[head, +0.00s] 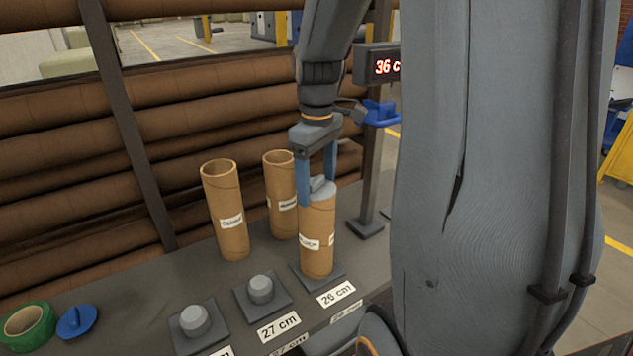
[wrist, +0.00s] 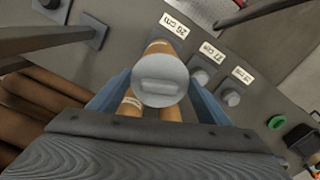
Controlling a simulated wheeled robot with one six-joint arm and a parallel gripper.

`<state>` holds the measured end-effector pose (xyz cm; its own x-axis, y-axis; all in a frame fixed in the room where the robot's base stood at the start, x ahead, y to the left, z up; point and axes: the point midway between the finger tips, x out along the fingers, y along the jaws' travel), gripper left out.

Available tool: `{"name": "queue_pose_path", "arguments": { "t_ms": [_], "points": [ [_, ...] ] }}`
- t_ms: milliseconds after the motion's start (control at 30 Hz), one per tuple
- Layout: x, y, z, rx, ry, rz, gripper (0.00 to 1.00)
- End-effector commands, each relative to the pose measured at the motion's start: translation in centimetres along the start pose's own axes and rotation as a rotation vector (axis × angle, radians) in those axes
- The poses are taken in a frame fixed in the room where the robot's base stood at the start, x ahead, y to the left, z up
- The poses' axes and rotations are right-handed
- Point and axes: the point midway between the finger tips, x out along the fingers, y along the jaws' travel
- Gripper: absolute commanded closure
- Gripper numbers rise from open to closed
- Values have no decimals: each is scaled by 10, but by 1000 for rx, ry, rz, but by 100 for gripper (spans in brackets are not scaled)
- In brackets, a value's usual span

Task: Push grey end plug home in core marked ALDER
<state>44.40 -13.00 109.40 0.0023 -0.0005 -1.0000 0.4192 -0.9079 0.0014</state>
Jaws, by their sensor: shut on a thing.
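The grey end plug (head: 321,188) sits at the top mouth of a cardboard core (head: 317,240) standing upright on the pad by the 26 cm label. Its round face with a raised bar shows in the wrist view (wrist: 160,80). My gripper (head: 317,185) points down with its blue fingers on either side of the plug, shut on it. The core's label is too small to read surely, so I cannot tell if it says ALDER. How deep the plug sits is hidden by the fingers.
Two open cores stand behind, one at left (head: 226,210) and one nearer (head: 281,195). Grey pegs on pads (head: 261,289) stand to the left along the bench. A green tape roll (head: 28,325) and a blue plug (head: 76,322) lie at far left. A post carries a red display (head: 378,66).

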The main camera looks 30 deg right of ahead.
Motion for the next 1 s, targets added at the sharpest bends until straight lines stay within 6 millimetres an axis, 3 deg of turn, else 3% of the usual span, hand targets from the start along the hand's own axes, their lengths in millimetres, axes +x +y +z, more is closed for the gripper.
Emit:
{"name": "queue_pose_path", "arguments": {
  "t_ms": [367,400,533,733,800,1000],
  "points": [
    [2,-1,1,0,-2,-2,51],
    [2,-1,1,0,-2,-2,27],
    [1,0,1,0,-2,-2,7],
    [1,0,0,0,-2,-1,7],
    [1,0,0,0,-2,-1,0],
    [1,0,0,0,-1,-1,0]
  ]
}}
